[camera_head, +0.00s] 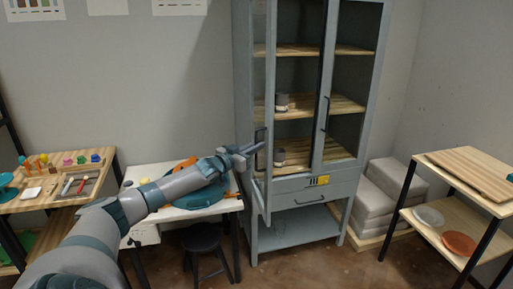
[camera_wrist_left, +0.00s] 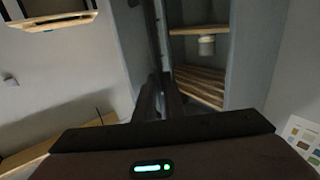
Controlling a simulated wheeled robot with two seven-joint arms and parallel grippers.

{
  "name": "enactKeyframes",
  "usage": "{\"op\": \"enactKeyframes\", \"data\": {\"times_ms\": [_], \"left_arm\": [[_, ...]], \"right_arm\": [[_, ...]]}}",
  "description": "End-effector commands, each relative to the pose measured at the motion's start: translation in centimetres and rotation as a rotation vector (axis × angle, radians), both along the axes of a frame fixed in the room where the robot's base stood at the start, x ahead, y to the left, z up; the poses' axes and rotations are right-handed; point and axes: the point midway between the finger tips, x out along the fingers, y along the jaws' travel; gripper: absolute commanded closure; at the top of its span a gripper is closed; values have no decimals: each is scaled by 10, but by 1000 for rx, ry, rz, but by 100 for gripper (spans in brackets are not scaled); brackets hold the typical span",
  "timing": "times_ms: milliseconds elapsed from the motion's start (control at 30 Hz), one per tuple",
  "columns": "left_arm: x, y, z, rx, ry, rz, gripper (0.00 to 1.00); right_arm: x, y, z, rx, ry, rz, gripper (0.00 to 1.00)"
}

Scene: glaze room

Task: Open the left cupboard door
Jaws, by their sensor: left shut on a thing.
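The tall grey-blue cupboard (camera_head: 300,236) stands against the back wall. Its left door (camera_head: 264,197) is swung well out toward me, seen nearly edge-on, and the left side of the shelves is exposed. My left gripper (camera_head: 254,149) is shut on the left door's dark handle (camera_head: 260,134). In the left wrist view the fingers (camera_wrist_left: 158,98) meet at the door's edge, and the exact grip is dark and hard to see. The right door (camera_head: 319,90) is closed, with its own dark handle (camera_head: 326,113). My right gripper is not in view.
A drawer (camera_head: 290,185) with a yellow label sits below the doors. Cups (camera_head: 282,100) stand on the wooden shelves. A white table (camera_head: 160,172) and dark stool (camera_head: 202,237) are left of the cupboard. A wooden-topped rack (camera_head: 470,170) stands at right.

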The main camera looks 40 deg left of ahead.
Motion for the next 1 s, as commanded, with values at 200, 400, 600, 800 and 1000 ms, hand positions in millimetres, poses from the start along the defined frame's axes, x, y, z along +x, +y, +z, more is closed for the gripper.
{"op": "enactKeyframes", "data": {"times_ms": [200,400,600,800,1000], "left_arm": [[0,5,9,1,-11,7,83],[0,3,5,0,-7,4,83],[-1,2,3,0,-4,3,83],[-8,2,0,-2,-2,3,83],[-21,1,-1,-1,-2,2,83]], "right_arm": [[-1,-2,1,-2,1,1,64],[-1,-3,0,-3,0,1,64],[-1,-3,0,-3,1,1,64],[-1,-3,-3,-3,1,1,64],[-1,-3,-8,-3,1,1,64]]}}
